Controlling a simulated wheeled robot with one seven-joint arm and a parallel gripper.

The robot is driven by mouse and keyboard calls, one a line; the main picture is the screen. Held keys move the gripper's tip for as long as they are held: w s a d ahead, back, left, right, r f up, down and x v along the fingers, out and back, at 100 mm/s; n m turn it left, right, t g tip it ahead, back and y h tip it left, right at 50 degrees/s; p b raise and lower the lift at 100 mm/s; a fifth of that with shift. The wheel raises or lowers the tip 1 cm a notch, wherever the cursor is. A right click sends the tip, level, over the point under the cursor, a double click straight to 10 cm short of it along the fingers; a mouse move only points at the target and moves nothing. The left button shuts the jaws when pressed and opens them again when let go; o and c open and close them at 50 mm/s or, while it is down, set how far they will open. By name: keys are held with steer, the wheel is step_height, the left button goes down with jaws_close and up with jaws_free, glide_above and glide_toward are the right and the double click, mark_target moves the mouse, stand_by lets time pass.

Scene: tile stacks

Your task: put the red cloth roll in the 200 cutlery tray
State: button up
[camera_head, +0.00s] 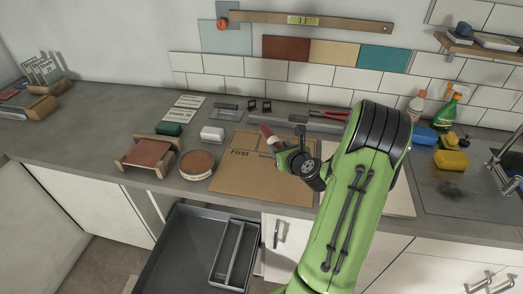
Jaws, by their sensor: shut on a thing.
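My gripper (278,147) is above the cardboard sheet on the counter, reaching in from the right. It is shut on the red cloth roll (267,132), whose red end shows beyond the fingers. The rest of the roll is hidden by the gripper. A grey divided cutlery tray (237,252) lies in the open dark drawer (180,250) below the counter front, lower left of my gripper. I cannot read any number on the tray.
The cardboard sheet (228,180) lies flat on the counter. Left of it are a round tin (196,166), a small wooden stand (148,154) and a white block (212,134). Bottles (446,111), sponges (451,160) and a sink are on the right. The drawer's left part is clear.

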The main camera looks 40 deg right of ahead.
steer(key=b, duration=0.2)
glide_above(280, 178)
steer(key=f, duration=0.5)
steer(key=shift+s, duration=0.25)
steer(key=shift+w+f+b, duration=0.15)
steer(key=shift+f+b, duration=0.3)
steer(key=shift+f, duration=0.7)
steer(key=shift+w+f+b, duration=0.15)
steer(key=shift+f+b, duration=0.3)
steer(key=shift+f, duration=0.7)
steer(key=o, duration=1.1)
steer(key=shift+o, duration=0.2)
steer(key=shift+s+r+p, duration=0.1)
steer(key=shift+r+p, duration=0.1)
steer(key=shift+p, duration=0.1)
